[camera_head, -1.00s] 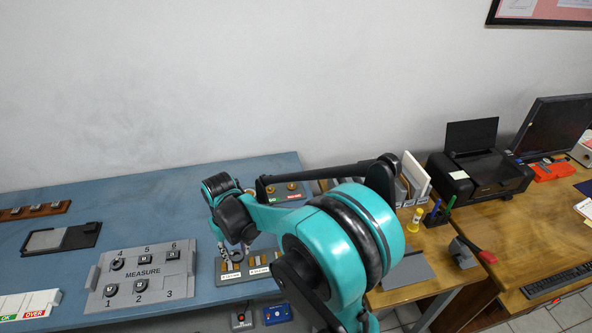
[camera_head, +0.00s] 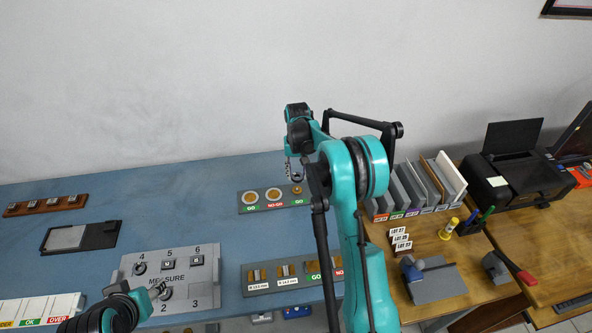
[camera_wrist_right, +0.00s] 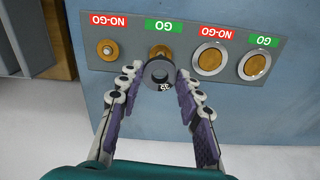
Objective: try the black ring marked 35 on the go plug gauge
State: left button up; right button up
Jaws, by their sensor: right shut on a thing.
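My right gripper (camera_wrist_right: 160,82) is shut on the black ring marked 35 (camera_wrist_right: 147,78), held between its fingertips in the right wrist view. The ring's hole shows grey. The brass go plug gauge (camera_wrist_right: 160,51) shows just beyond the ring's edge, partly covered by it; the ring looks beside or above it, not around it, and I cannot tell the height between them. In the head view the right gripper (camera_head: 295,172) hangs over the right end of the gauge block (camera_head: 270,208), by the go plug (camera_head: 297,189). My left gripper (camera_head: 157,289) is low over the measure tray, its jaws unclear.
The no-go plug (camera_wrist_right: 107,48) and two round ring gauges (camera_wrist_right: 209,60) (camera_wrist_right: 254,65) share the block. The grey measure tray (camera_head: 207,286) holds several parts. A second gauge block (camera_head: 262,289) lies in front. Files (camera_head: 430,186) stand to the right. The table's middle is clear.

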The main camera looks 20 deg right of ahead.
aim_at(297, 189)
jog(key=shift+f, duration=0.1)
jog(key=shift+a+f, duration=0.1)
jog(key=shift+f, duration=0.05)
jog(key=shift+f+b, duration=2)
jog(key=shift+f, duration=0.55)
jog(key=shift+f, duration=0.25)
jog(key=o, duration=1.2)
jog(key=shift+c, duration=0.8)
jog(key=c, duration=0.3)
